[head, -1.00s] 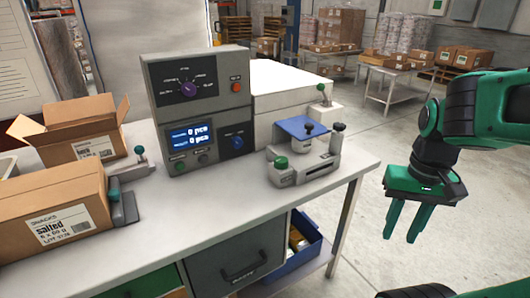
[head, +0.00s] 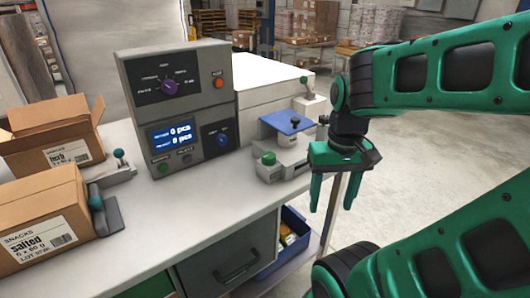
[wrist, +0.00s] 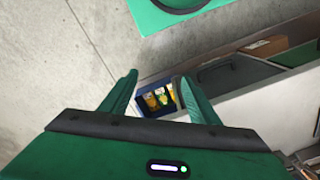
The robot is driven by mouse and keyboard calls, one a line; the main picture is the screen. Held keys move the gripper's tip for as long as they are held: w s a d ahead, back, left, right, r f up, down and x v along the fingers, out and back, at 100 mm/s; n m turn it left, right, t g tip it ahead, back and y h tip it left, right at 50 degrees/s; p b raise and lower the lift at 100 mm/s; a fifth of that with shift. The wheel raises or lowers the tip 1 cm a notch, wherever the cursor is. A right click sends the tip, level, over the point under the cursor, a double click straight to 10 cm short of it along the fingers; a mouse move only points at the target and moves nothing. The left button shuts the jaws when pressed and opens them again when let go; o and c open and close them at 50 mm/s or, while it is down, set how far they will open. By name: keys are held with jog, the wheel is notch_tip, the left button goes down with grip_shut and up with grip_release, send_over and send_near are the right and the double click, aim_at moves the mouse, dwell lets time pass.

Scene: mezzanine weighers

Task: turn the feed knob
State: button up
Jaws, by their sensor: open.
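A grey control panel (head: 190,125) stands on the bench. It carries a purple knob (head: 169,87) at the upper middle and a blue knob (head: 222,139) at the lower right, beside a lit display (head: 171,136). Their labels are too small for me to tell which is the feed knob. My gripper (head: 332,205) is open and empty, pointing down past the bench's right end, to the right of the panel and apart from both knobs. In the wrist view its two fingers (wrist: 157,77) are spread over the floor and bench side; neither knob shows there.
A small scale with a blue plate (head: 286,123) stands between panel and gripper. A red button (head: 218,82) and a green button (head: 163,169) are on the panel. Cartons (head: 35,225) stand at left. A blue bin (head: 298,226) sits under the bench. Bench front is clear.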

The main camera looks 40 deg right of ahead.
jog(key=w+d+r+n, duration=0.1)
jog(key=w+r+n, duration=0.2)
jog(key=w+n, duration=0.35)
jog(key=w+d+r+n, duration=0.1)
jog(key=w+r+n, duration=0.2)
jog(key=w+n, duration=0.35)
jog(key=n, duration=1.4)
send_near(268, 155)
notch_tip(268, 155, down, 9)
jog(key=shift+r, duration=0.1)
